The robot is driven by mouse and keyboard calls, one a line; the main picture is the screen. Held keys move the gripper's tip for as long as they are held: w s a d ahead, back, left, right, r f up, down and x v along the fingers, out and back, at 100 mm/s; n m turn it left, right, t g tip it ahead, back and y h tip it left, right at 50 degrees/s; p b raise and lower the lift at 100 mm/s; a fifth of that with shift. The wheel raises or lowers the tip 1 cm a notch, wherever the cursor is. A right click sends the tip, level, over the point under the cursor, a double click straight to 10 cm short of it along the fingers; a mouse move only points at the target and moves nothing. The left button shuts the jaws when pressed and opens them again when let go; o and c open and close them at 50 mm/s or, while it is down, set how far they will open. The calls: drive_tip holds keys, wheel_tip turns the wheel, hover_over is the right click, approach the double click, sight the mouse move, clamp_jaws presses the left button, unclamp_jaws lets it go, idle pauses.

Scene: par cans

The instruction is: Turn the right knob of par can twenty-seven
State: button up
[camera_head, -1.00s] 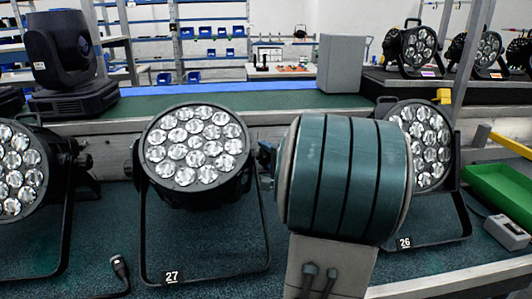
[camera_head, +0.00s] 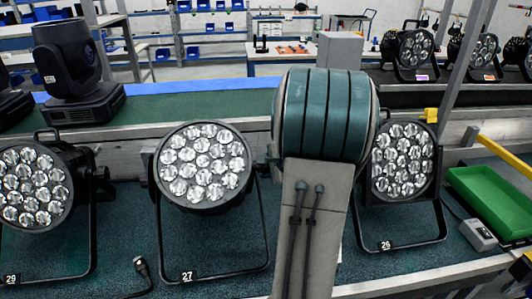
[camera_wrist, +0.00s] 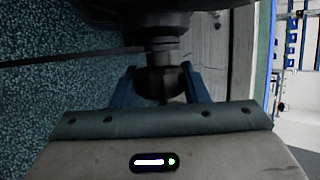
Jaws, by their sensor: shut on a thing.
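Par can 27 (camera_head: 203,166) is a black round lamp with several clear lenses. It stands on a black bracket with the label 27 (camera_head: 187,276), its face toward me. Its right knob is largely hidden behind my arm in the head view. In the wrist view the black knob (camera_wrist: 165,84) sits between the two blue fingers of my gripper (camera_wrist: 160,86), at the side of the lamp's bracket. My gripper is shut on the knob. The head view hides most of the gripper behind my teal and grey arm.
Par can 26 (camera_head: 404,160) stands close to the right of my arm, and par can 29 (camera_head: 34,186) stands at the left. A loose black cable plug (camera_head: 141,268) lies on the bench. A green tray (camera_head: 492,199) and a grey box (camera_head: 478,234) are at the right.

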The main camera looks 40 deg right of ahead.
drive_tip(key=shift+r+m+g+y+p, duration=0.2)
drive_tip(key=shift+g+p, duration=0.45)
drive_tip(key=shift+p, duration=1.35)
drive_tip(key=shift+r+m+g+y+p, duration=0.15)
drive_tip(key=shift+g+y+p, duration=0.35)
drive_tip(key=shift+p, duration=1.5)
drive_tip(key=shift+r+m+g+y+p, duration=0.15)
drive_tip(key=shift+g+p, duration=0.6)
drive_tip(key=shift+p, duration=1.25)
drive_tip(key=g+p, duration=0.1)
drive_tip(key=p, duration=0.2)
drive_tip(key=shift+f, duration=0.25)
drive_tip(key=shift+f+g+y+p, duration=0.25)
drive_tip(key=shift+g+y+p, duration=0.1)
drive_tip(key=shift+p, duration=0.45)
drive_tip(key=o, duration=1)
drive_tip(key=b+v, duration=0.2)
drive_tip(key=v, duration=1.1)
drive_tip(key=shift+s+r, duration=0.2)
drive_tip(key=shift+r, duration=0.2)
